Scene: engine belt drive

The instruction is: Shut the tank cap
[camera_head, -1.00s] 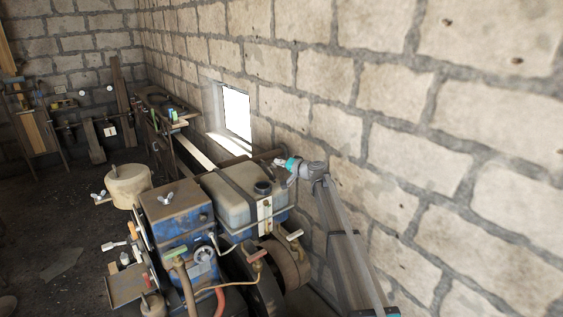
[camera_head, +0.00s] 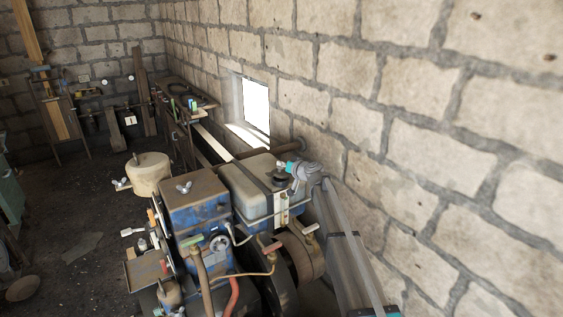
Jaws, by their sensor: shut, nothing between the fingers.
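The pale grey-white tank (camera_head: 243,190) sits on top of the blue engine. Its dark round cap and filler (camera_head: 279,182) are at the right part of the tank's top. The picture is too small to tell whether the cap lies flat over the opening. My gripper (camera_head: 282,167), with a teal part behind its dark fingers, is at the tank's right rear, just above and beside the cap. It is shut with nothing between its fingers. I cannot tell whether the fingertips touch the cap.
The stone wall (camera_head: 400,130) runs close along my arm's right side. A blue box with a brown top and wing nut (camera_head: 190,195) stands left of the tank. A pale round pot (camera_head: 149,174) is further left. The dark floor at left is mostly clear.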

